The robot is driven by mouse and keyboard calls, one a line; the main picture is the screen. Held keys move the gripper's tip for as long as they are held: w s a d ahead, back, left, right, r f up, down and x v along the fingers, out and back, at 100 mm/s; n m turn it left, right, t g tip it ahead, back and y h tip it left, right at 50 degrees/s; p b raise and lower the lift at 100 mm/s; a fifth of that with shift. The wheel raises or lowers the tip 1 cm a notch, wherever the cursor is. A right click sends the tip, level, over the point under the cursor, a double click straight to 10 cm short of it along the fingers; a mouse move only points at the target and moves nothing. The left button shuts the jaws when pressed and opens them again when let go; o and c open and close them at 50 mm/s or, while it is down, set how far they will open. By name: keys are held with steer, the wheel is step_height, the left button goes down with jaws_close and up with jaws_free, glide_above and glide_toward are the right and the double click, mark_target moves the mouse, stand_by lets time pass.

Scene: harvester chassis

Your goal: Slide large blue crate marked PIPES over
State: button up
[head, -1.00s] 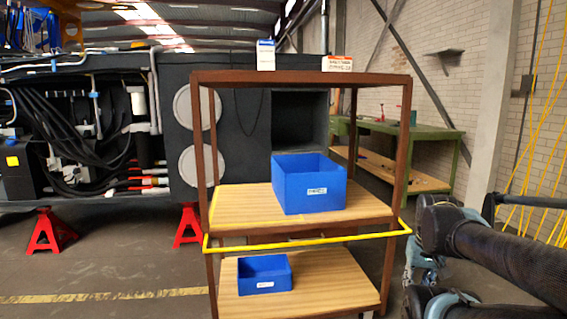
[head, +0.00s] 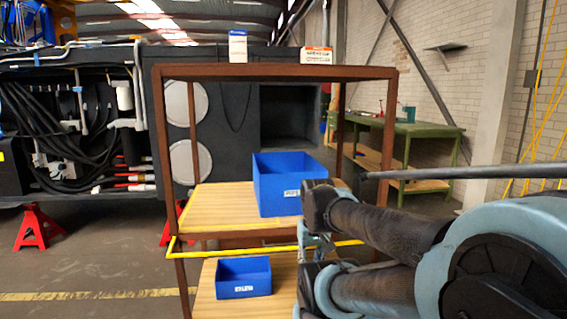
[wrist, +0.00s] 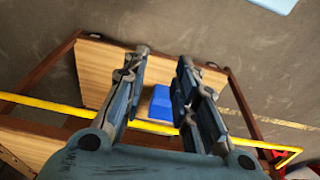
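The large blue crate (head: 280,188) stands upright, open-topped, on the upper wooden shelf (head: 215,205) of a brown-framed cart. Its white front label is too small to read. My arm covers its lower right side in the head view. My gripper (wrist: 163,56) is open in the wrist view, with its two fingers apart and nothing held between them. A blue crate (wrist: 161,103) shows beyond and between the fingers; I cannot tell which crate it is. In the head view the fingers are not clear among the arm links by the cart's front.
A smaller blue crate (head: 243,277) sits on the lower shelf. A yellow bar (head: 225,248) crosses the cart's front. Brown posts (head: 388,130) frame the shelves, and two small boxes (head: 316,55) (head: 238,46) stand on top. A green workbench (head: 420,130) is behind right.

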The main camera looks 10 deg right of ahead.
steer(key=shift+d+r, duration=0.1)
steer(key=shift+d, duration=0.05)
step_height(320, 180, up, 21)
steer(key=n+g, duration=0.2)
steer(key=n, duration=1.6)
glide_above(286, 180)
steer(key=d, duration=0.4)
steer(key=shift+w+a+r, duration=0.1)
steer(key=shift+w+r, duration=0.05)
steer(key=shift+w, duration=0.1)
step_height(286, 180, down, 12)
